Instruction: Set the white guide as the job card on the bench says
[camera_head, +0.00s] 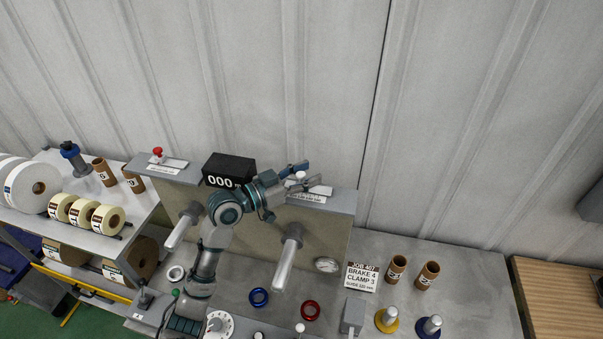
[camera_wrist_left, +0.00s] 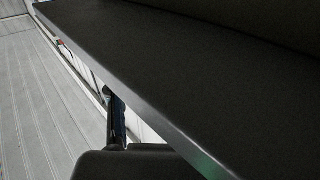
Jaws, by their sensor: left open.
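The white guide (camera_head: 301,175) shows as a small white knob above a pale scale plate (camera_head: 306,197) on the top right of the machine's grey beam. My left gripper (camera_head: 303,177) is open, with its blue-tipped fingers around or just above the knob; I cannot tell whether they touch it. The job card (camera_head: 361,277) stands on the bench at right and reads "JOB 407, BRAKE 4, CLAMP 3", with a small guide line that looks like 320 mm. In the left wrist view a dark surface covers most of the picture and the guide cannot be made out. My right gripper is out of view.
A black display (camera_head: 228,170) reading 000 stands on the beam, left of my gripper. A red knob (camera_head: 157,152) sits on the beam's left end. Two grey rollers (camera_head: 287,262) stick out below. A white dial (camera_head: 219,324), blue ring (camera_head: 258,297) and red ring (camera_head: 310,310) are lower down.

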